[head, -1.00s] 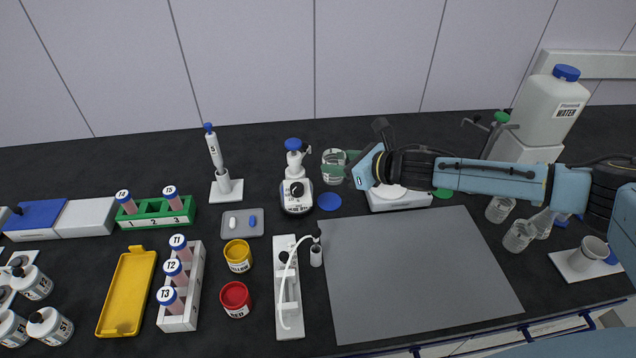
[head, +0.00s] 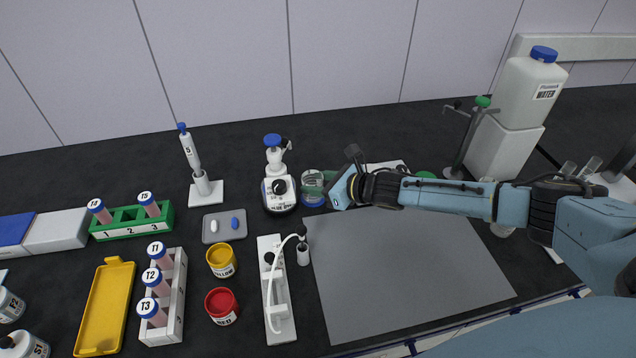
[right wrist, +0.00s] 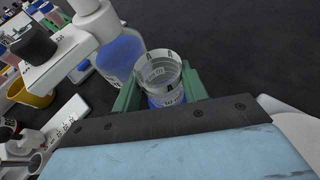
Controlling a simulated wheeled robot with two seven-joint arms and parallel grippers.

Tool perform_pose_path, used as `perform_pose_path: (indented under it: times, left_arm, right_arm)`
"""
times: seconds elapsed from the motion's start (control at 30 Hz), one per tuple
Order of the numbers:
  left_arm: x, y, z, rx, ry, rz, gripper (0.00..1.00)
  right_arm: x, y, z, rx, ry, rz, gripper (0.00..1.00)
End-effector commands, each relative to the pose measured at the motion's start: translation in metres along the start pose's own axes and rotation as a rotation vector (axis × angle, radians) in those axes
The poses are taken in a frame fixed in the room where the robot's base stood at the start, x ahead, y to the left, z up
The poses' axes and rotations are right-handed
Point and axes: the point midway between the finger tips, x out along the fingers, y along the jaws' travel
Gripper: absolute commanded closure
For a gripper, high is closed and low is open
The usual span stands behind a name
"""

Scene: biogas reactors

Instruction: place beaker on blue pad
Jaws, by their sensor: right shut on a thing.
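The clear glass beaker (head: 312,183) is upright between the green fingers of my right gripper (head: 326,184), which is shut on it. In the right wrist view the beaker (right wrist: 160,72) sits between both green fingers (right wrist: 160,90). The round blue pad (head: 313,204) shows right at the beaker's base, mostly covered by it. Blue also shows through the bottom of the beaker in the wrist view. I cannot tell whether the base touches the pad or hangs just above it. My left gripper is not in view.
A dispenser bottle with a blue cap (head: 273,141) stands close left of the beaker. A white device (head: 388,166) is behind my right arm. A grey mat (head: 400,270) lies clear in front. A grey tray with pills (head: 224,226) is farther left.

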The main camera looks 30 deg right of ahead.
Motion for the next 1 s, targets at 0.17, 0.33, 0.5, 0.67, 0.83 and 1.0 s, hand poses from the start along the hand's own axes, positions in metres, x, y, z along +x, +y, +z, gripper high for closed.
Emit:
perform_pose_path:
  times: [0.17,0.33,0.5,0.67,0.83,1.0]
  left_arm:
    - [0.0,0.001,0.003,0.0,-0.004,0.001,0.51]
    - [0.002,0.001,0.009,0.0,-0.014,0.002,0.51]
    - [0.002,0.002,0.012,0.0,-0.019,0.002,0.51]
    - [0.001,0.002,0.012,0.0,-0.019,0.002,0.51]
    - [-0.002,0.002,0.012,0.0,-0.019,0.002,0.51]
    - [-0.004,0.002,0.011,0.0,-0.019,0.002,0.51]
  right_arm:
    - [0.0,0.0,0.001,0.0,-0.001,0.0,0.79]
    - [0.001,0.0,-0.003,0.0,0.0,0.0,0.5]
    - [0.001,0.0,-0.002,0.0,0.0,0.0,0.48]
    - [0.0,0.0,-0.001,0.0,0.0,0.0,0.48]
    - [-0.014,-0.001,-0.001,0.001,0.003,-0.001,0.48]
    - [-0.048,-0.001,-0.002,0.0,0.005,-0.002,0.48]
